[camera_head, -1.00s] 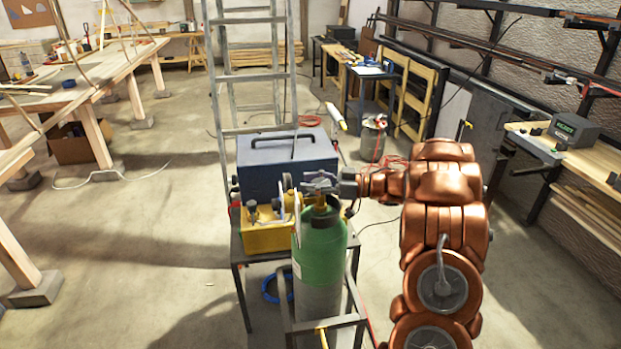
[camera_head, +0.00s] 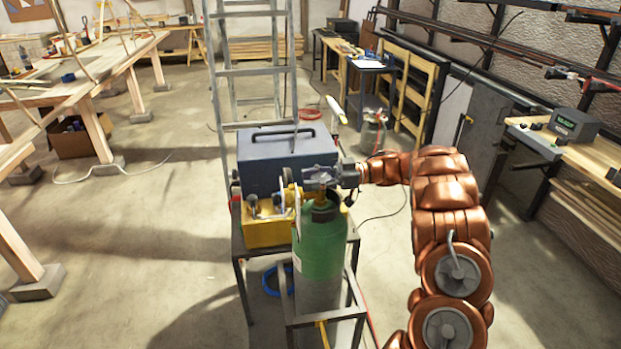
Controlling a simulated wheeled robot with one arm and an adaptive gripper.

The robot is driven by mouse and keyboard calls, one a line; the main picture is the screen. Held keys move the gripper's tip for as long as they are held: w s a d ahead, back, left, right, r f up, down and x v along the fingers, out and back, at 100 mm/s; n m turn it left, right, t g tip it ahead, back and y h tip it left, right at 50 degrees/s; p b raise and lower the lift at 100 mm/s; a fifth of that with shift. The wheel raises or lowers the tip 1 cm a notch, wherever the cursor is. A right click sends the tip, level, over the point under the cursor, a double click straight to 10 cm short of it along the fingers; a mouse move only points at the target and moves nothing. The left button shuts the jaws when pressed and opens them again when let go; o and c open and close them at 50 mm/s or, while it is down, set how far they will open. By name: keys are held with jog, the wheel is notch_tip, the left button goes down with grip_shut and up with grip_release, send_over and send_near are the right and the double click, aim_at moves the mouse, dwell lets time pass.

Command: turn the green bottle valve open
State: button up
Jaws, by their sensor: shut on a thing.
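The green bottle (camera_head: 320,252) stands upright in a dark metal frame (camera_head: 290,322) in the middle of the view. Its lower part is grey and its neck is brass-coloured. My gripper (camera_head: 312,177) reaches in from the right at the top of the bottle, directly above the neck. The gripper is shut on the bottle's valve, which its fingers mostly hide. How far the valve is turned cannot be seen.
A blue-grey box (camera_head: 270,165) with a handle and a yellow device (camera_head: 262,231) stand close behind and left of the bottle. A ladder (camera_head: 247,72) rises behind them. A workbench (camera_head: 590,150) is at the right.

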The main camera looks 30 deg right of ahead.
jog(key=shift+s+d+n+g+y+p, duration=0.2)
jog(key=shift+n+g+y+p, duration=0.25)
jog(key=shift+n+g, duration=0.45)
dwell(0.3)
jog(key=o, duration=0.9)
jog(key=shift+o, duration=0.3)
jog(key=shift+a+g, duration=0.1)
jog(key=shift+g, duration=0.2)
notch_tip(320, 180, up, 10)
